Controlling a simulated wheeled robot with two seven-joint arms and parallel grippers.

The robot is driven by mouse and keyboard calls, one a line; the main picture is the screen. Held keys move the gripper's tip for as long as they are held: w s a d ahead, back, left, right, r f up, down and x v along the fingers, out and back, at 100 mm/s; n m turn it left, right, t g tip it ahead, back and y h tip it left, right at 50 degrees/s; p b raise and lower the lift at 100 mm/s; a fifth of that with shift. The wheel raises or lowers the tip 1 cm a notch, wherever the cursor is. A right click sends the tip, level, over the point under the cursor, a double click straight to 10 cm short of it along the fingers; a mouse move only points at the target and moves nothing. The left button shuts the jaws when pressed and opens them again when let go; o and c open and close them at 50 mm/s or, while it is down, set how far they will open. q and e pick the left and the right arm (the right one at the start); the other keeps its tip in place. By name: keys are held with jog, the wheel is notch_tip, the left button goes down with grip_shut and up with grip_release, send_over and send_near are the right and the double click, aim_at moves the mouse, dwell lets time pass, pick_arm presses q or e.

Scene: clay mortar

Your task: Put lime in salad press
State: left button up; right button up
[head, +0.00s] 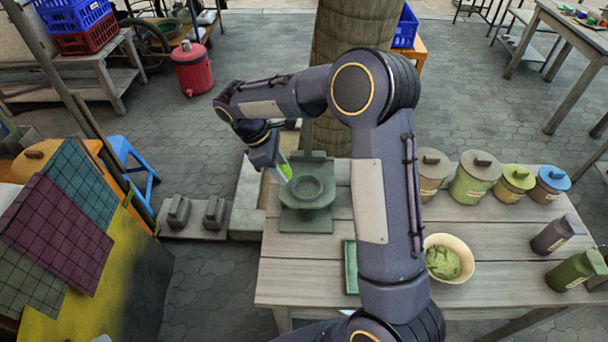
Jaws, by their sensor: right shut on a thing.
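The salad press, a grey-green clay mortar (306,216) with a round bowl on a square base, stands at the left end of the wooden table. My right gripper (281,165) reaches over from the right and points down at the bowl's back left. It is shut on the lime (287,171), a small bright green piece that shows between the fingertips. The lime is near the bowl's left rim; I cannot tell its exact height above it. My left gripper is not in view.
Lidded clay jars (474,176) line the table's back right. A cream bowl with green leaves (444,262) and a green tray (350,267) lie near my arm. Bare table (305,265) shows in front of the mortar.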

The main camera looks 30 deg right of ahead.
jog(key=d, duration=0.1)
jog(key=s+d, duration=0.2)
jog(key=d, duration=0.1)
jog(key=shift+s, duration=0.25)
jog(key=shift+s+d+r+p, duration=0.1)
jog(key=shift+s+d+p, duration=0.2)
jog(key=shift+d+p, duration=0.15)
notch_tip(320, 180, down, 3)
jog(key=shift+s+r, duration=0.1)
jog(key=shift+f, duration=0.5)
